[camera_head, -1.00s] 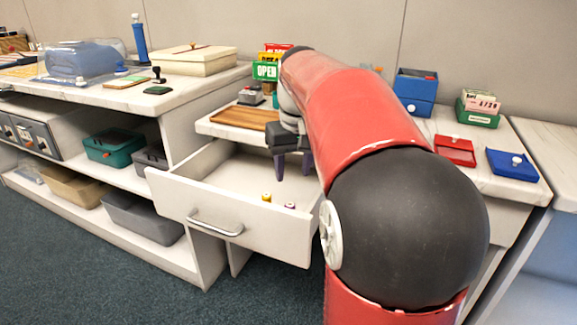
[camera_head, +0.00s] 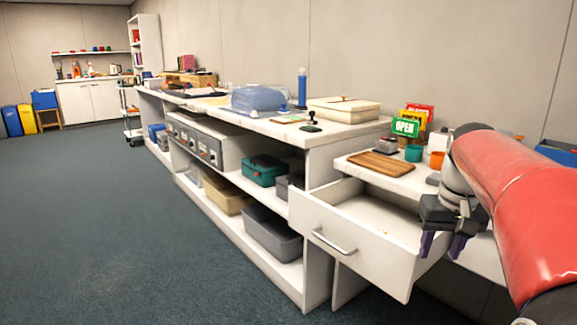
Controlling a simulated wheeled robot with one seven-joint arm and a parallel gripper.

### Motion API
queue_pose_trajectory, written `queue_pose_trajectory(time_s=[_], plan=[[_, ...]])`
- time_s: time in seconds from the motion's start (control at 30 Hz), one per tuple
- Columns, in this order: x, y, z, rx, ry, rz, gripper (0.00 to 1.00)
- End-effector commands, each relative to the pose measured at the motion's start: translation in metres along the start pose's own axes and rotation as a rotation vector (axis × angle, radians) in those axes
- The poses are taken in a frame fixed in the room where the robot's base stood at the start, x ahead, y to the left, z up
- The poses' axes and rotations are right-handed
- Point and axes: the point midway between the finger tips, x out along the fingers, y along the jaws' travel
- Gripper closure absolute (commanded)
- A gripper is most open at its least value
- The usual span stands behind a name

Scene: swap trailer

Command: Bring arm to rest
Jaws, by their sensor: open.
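My red arm (camera_head: 515,205) reaches in from the right edge of the picture. My gripper (camera_head: 441,246) hangs at its end, pointing down, with two purple fingers apart and nothing seen between them. It is over the right end of the pulled-out white drawer (camera_head: 345,237), which it partly covers.
A long shelf unit (camera_head: 250,222) with bins runs left. The carpet (camera_head: 110,220) at left is clear.

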Motion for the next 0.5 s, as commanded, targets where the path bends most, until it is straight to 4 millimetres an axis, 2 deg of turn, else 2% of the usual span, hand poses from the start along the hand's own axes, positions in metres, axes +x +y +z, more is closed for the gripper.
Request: queue_pose_trajectory(time_s=[0.27,0.5], plan=[[-0.003,-0.018,0.022,-0.014,0.038,-0.006,0.56],[-0.002,-0.042,0.055,-0.033,0.095,-0.013,0.56]])
